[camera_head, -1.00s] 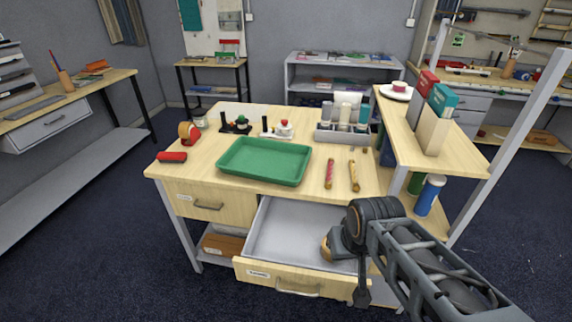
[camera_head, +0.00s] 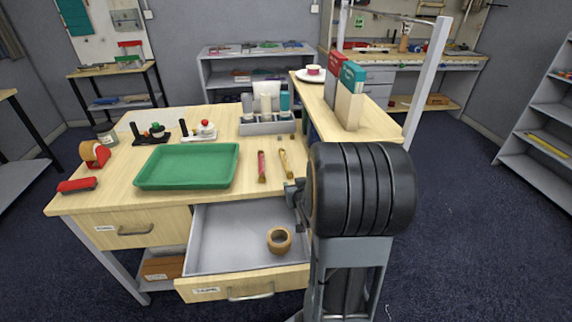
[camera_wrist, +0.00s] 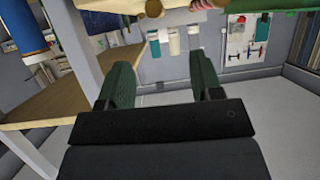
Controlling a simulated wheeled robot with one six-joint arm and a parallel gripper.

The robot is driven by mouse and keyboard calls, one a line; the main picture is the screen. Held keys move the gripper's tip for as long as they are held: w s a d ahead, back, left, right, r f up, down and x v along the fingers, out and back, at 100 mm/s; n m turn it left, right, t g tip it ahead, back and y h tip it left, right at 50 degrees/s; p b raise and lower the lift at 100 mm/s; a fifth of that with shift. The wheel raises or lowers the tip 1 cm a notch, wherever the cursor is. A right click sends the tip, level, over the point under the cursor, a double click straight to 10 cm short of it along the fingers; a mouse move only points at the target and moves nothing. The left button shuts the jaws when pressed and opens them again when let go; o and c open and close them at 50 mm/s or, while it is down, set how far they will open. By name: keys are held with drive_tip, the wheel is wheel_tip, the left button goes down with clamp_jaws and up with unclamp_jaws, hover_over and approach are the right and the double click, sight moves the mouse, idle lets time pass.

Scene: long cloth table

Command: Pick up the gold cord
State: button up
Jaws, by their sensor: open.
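The gold cord (camera_head: 286,163) is a slim gold bundle lying on the table, just right of a similar red bundle (camera_head: 261,166). My gripper (camera_wrist: 162,82) is open and empty in the wrist view, its two dark green fingers apart. In the head view my arm hides most of the gripper; a small dark part shows near the table's front edge, below the gold cord. The wrist view looks upside down; a gold piece at its top edge (camera_wrist: 153,8) seems to be the cord, cut off by the frame.
An open drawer (camera_head: 225,247) juts out at the front with a brown tape roll (camera_head: 279,240) inside. A green tray (camera_head: 188,165) lies left of the bundles. A grey bottle holder (camera_head: 268,126) stands behind. A raised shelf with books (camera_head: 348,105) stands at the right.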

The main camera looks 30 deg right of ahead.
approach(290, 173)
drive_tip(key=x, duration=0.4)
drive_tip(key=shift+w+f, duration=0.3)
drive_tip(key=shift+p+x, duration=0.7)
drive_tip(key=shift+x, duration=1.9)
drive_tip(key=shift+d+r, duration=0.1)
drive_tip(key=shift+d, duration=0.1)
drive_tip(key=shift+c, duration=0.3)
drive_tip(key=c, duration=1)
drive_tip(key=shift+o, duration=0.2)
drive_tip(key=shift+r, duration=0.1)
